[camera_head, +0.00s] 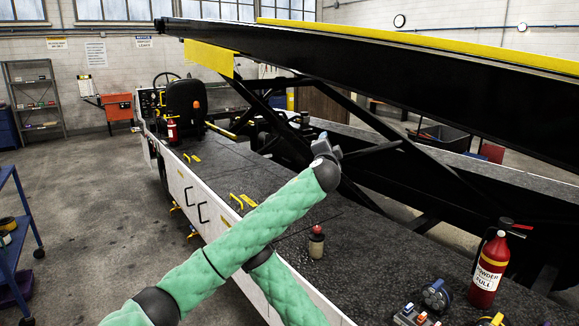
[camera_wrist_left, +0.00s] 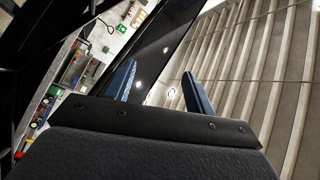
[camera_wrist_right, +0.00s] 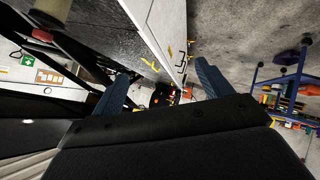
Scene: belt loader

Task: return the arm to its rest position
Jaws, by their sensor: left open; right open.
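My green-sleeved left arm comes in from the lower left of the head view and reaches up and right over the dark deck of the loader. My left gripper (camera_head: 323,140) is at its far end, in front of the black lift frame. In the left wrist view its blue fingers (camera_wrist_left: 156,72) are apart with nothing between them. My right gripper (camera_wrist_right: 162,72) shows in its own wrist view, with blue fingers apart and empty. I cannot make it out in the head view. Another green sleeved link of mine shows below the left arm.
A small red-capped bottle (camera_head: 316,242) stands on the deck (camera_head: 345,225) below the arm. A red fire extinguisher (camera_head: 489,268) stands at the right, with a blue-and-black item (camera_head: 437,295) nearby. The black raised belt (camera_head: 430,85) spans above. A blue cart (camera_head: 20,235) is at the left.

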